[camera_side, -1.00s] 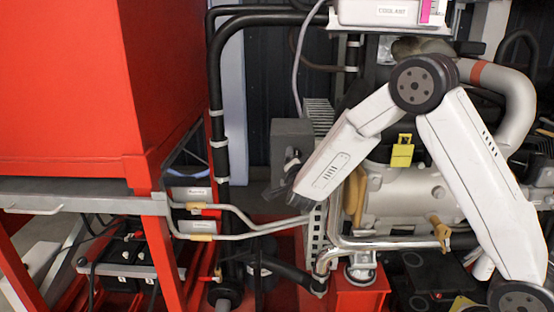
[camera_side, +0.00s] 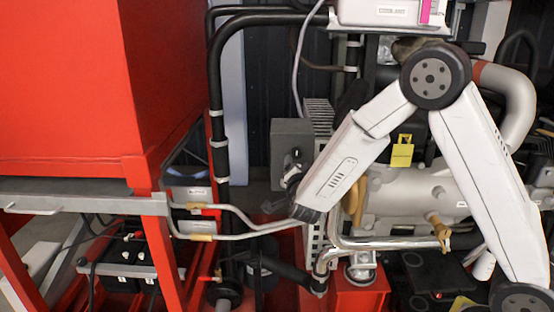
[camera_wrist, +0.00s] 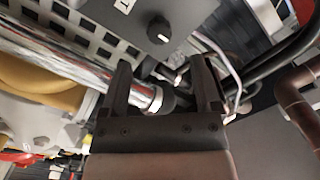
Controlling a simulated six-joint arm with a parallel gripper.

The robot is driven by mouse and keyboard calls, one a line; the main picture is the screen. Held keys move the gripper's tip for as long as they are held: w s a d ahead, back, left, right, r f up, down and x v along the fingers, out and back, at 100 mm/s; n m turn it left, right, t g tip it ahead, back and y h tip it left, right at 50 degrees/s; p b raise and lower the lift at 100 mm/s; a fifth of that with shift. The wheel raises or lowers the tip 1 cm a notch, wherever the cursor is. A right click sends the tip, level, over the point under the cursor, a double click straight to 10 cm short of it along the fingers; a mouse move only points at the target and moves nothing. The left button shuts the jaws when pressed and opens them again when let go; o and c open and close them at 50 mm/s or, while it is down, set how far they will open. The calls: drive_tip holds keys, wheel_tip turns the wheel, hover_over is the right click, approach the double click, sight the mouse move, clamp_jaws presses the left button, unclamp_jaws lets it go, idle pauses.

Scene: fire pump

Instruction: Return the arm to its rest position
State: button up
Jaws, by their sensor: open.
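My gripper (camera_wrist: 164,76) shows in the wrist view with its two dark fingers apart and nothing held between them. Behind the gap are a pipe end with a metal collar and some dark fittings; I cannot tell how far off they are.
A black knob (camera_wrist: 158,31) on the grey box shows ahead in the wrist view. Silver pipes (camera_side: 245,222) run close below my gripper in the side view. A large red tank (camera_side: 75,80) stands at left. A yellow tag (camera_side: 402,152) hangs behind my arm.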

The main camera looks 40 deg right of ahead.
drive_tip(key=s+a+f+n+y, duration=0.25)
drive_tip(key=a+n+y, duration=0.25)
drive_tip(key=n+y, duration=0.25)
drive_tip(key=s+a+f+n+g+y, duration=0.1)
drive_tip(key=s+n+g, duration=0.4)
drive_tip(key=s, duration=0.5)
drive_tip(key=s+a+f+n+g+y, duration=0.2)
drive_tip(key=s+f+n+g, duration=0.3)
drive_tip(key=s, duration=0.4)
drive_tip(key=shift+s+f+y, duration=0.35)
drive_tip(key=shift+s+y, duration=0.05)
drive_tip(key=shift+y, duration=0.35)
